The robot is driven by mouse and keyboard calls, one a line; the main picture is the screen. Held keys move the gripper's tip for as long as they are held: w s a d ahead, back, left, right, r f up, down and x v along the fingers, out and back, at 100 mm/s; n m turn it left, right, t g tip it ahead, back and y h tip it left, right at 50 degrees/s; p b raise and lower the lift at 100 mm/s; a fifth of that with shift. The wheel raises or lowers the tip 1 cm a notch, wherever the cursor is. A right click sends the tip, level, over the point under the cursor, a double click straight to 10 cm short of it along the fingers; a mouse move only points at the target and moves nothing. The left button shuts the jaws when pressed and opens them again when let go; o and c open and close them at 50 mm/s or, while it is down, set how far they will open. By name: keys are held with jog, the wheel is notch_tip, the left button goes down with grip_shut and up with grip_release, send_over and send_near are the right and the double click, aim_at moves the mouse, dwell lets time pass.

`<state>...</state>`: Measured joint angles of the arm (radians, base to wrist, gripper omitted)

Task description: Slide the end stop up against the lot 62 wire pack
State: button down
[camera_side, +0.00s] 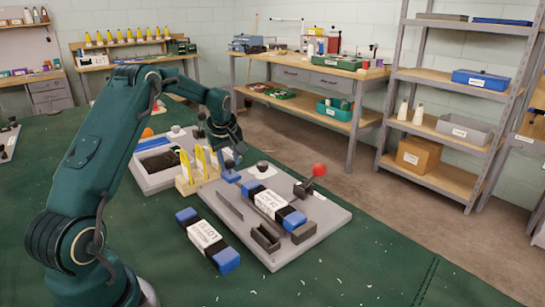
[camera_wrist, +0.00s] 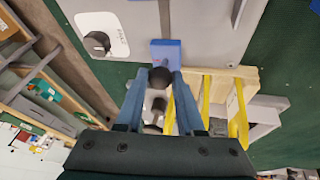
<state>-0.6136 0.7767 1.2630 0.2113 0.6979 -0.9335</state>
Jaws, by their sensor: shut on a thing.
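The end stop (camera_side: 231,177) is a small blue block at the far-left end of the grey fixture plate (camera_side: 275,252). It also shows in the wrist view (camera_wrist: 166,49), with a dark round knob between my fingertips. My gripper (camera_side: 230,163) is shut on that knob; its blue fingers (camera_wrist: 162,78) close on it from both sides. A wire pack (camera_side: 272,204) with blue and black ends and a white label lies on the plate, right of the stop. A short gap seems to separate them. Its label is too small to read surely, and the wrist view does not show the pack.
A second labelled pack (camera_side: 207,240) lies on the green mat in front of the plate. A wooden rack with yellow pieces (camera_side: 187,184) stands close left of my gripper. A red-knobbed lever (camera_side: 318,171) rises at the plate's right. A dark block (camera_side: 303,233) sits near the pack's near end.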

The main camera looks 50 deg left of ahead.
jog(key=shift+d, duration=0.1)
jog(key=d, duration=0.5)
jog(key=shift+d, duration=0.4)
jog(key=c, duration=0.5)
grip_release()
jog(key=shift+c, duration=0.2)
jog(key=shift+v, duration=2.6)
